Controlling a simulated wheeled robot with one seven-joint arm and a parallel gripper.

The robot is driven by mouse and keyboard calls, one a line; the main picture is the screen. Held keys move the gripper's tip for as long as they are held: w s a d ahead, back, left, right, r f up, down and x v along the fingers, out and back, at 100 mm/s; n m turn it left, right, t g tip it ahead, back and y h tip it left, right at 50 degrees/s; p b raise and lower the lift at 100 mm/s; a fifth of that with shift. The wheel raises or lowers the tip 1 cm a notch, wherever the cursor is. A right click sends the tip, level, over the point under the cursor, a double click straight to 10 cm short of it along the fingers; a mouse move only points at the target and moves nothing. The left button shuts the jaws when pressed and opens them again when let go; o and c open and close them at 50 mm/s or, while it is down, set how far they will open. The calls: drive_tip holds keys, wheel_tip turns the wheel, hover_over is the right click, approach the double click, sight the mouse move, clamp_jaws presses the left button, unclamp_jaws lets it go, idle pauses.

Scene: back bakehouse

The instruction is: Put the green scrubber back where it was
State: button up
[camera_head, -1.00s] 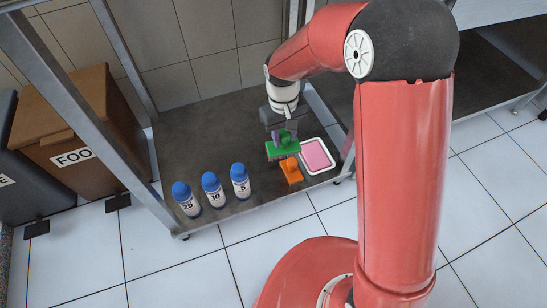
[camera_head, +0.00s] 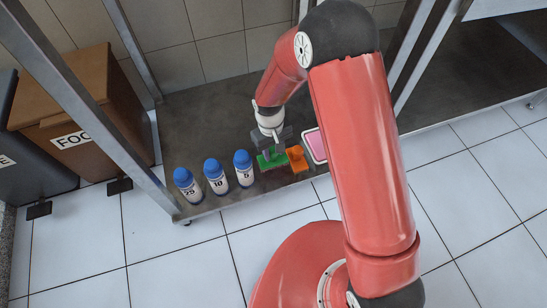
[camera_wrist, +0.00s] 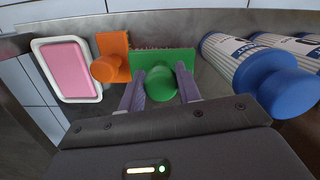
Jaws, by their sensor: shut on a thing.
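The green scrubber (camera_head: 272,160) is between the orange scrubber and the nearest blue-capped bottle, at or just above the dark shelf. It also shows in the wrist view (camera_wrist: 160,62), with its round green knob between my fingers. My gripper (camera_wrist: 161,84) is shut on that knob; in the head view my gripper (camera_head: 272,147) is seen from above. The frames do not clearly show whether the scrubber touches the shelf.
The orange scrubber (camera_head: 297,158) stands close on the right. A white tray with a pink inside (camera_head: 315,146) is beyond it. Blue-capped bottles (camera_head: 244,168) stand in a row to the left. A metal post (camera_head: 140,160) rises at the shelf's left end.

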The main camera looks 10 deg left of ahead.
sight(273, 158)
drive_tip(key=shift+f+b, duration=0.35)
drive_tip(key=shift+f, duration=1.75)
drive_tip(key=shift+f, duration=0.15)
drive_tip(key=o, duration=0.9)
drive_tip(key=shift+o, duration=0.2)
